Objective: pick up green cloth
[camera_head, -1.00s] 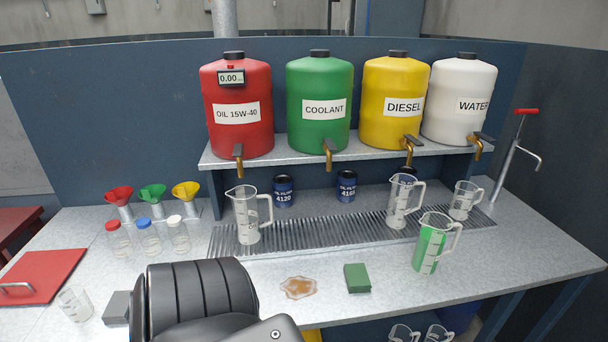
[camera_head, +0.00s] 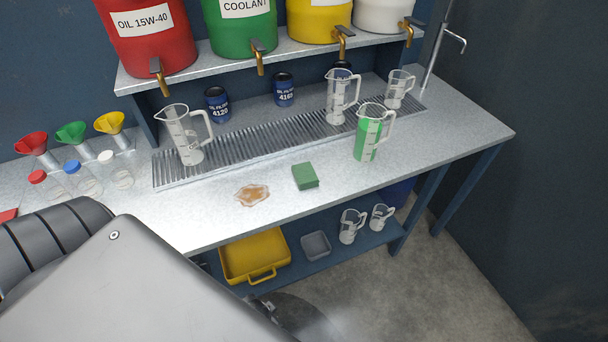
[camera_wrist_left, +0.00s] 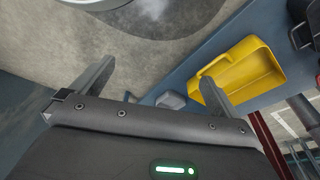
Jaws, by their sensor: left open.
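Beyond the fingers I see the floor and the lower shelf with a yellow tray (camera_wrist_left: 245,72); the cloth is not in that view. My right gripper is in neither view.
A jug of green liquid (camera_head: 368,135) stands right of the cloth. A clear jug (camera_head: 188,138) stands on the drain grate (camera_head: 235,143) behind it. Colored drums with taps sit on the shelf above. Below are the yellow tray (camera_head: 254,258) and small jugs.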

